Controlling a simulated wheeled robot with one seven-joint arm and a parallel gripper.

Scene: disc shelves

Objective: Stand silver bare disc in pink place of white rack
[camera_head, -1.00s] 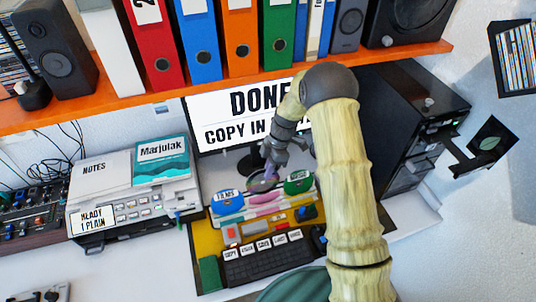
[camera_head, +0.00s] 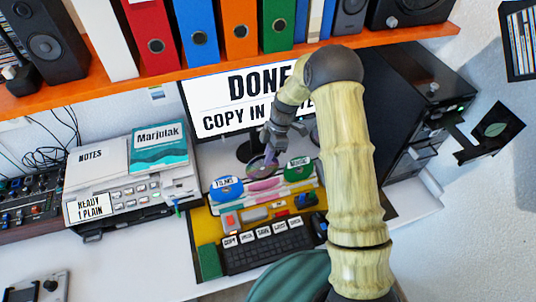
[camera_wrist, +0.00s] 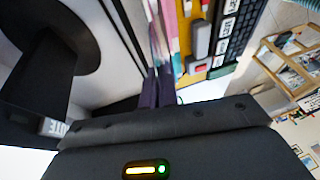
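The white rack (camera_head: 283,206) stands on the desk below the monitor. It has a blue place (camera_head: 227,187) at left, a pink place (camera_head: 264,184) in the middle and a green place (camera_head: 299,172) at right. My gripper (camera_head: 268,156) is just above and behind the pink place, with its fingers pointing down. It appears shut on the silver disc (camera_head: 261,169), which looks upright at the pink place. Whether the disc touches the rack is unclear. In the wrist view the purple fingers (camera_wrist: 158,88) are close together, with a thin edge between them.
A keyboard (camera_head: 268,248) and small items lie in front of the rack on a yellow mat. A monitor (camera_head: 245,105) stands behind. A printer (camera_head: 130,185) is at left, a black computer tower (camera_head: 425,110) at right. The orange shelf (camera_head: 225,68) hangs above.

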